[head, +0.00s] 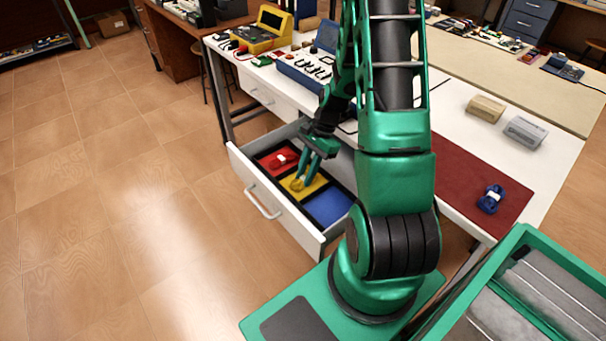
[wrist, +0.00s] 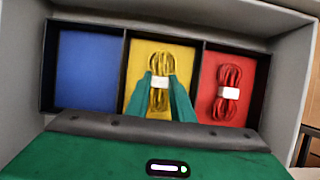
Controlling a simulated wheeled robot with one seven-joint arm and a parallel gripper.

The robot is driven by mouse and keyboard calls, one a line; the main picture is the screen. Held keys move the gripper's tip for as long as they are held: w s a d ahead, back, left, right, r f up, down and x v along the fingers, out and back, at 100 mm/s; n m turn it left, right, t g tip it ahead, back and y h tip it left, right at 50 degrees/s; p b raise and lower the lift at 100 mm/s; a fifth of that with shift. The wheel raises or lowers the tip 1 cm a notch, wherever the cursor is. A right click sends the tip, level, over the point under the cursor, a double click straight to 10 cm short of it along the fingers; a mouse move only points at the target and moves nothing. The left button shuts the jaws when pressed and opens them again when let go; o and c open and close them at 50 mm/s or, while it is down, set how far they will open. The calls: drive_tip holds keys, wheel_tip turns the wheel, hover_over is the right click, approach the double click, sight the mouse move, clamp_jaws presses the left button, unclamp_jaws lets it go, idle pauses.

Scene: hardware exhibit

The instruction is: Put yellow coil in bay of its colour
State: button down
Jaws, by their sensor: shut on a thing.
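The yellow coil (wrist: 159,83), a looped cable with a white band, is in the yellow bay (wrist: 137,58) of the open drawer. It also shows in the head view (head: 297,185). My gripper (wrist: 160,92) is shut on the coil, with one green finger on each side of it. In the head view my gripper (head: 302,178) reaches down into the drawer's middle bay. I cannot tell whether the coil touches the bay floor. The blue bay (wrist: 87,70) is empty. The red bay (wrist: 209,75) holds a red coil (wrist: 228,88).
The drawer (head: 262,200) is pulled out from the white bench, and its walls surround the bays. A blue coil (head: 491,199) lies on a dark red mat (head: 455,172) on the bench. The floor left of the drawer is clear.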

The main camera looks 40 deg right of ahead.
drive_tip(key=c, duration=1.5)
unclamp_jaws()
drive_tip(key=shift+f, duration=0.1)
drive_tip(key=shift+c, duration=0.2)
drive_tip(key=v, duration=1.2)
drive_tip(key=s+a+r+n+h, duration=0.2)
drive_tip(key=s+r+n, duration=0.3)
drive_tip(key=s, duration=0.5)
drive_tip(key=s+a+r+n+h, duration=0.2)
drive_tip(key=s+r+n, duration=0.4)
drive_tip(key=s+r, duration=0.4)
drive_tip(key=shift+s+a+r, duration=0.2)
drive_tip(key=shift+s+a, duration=0.3)
drive_tip(key=shift+a, duration=0.15)
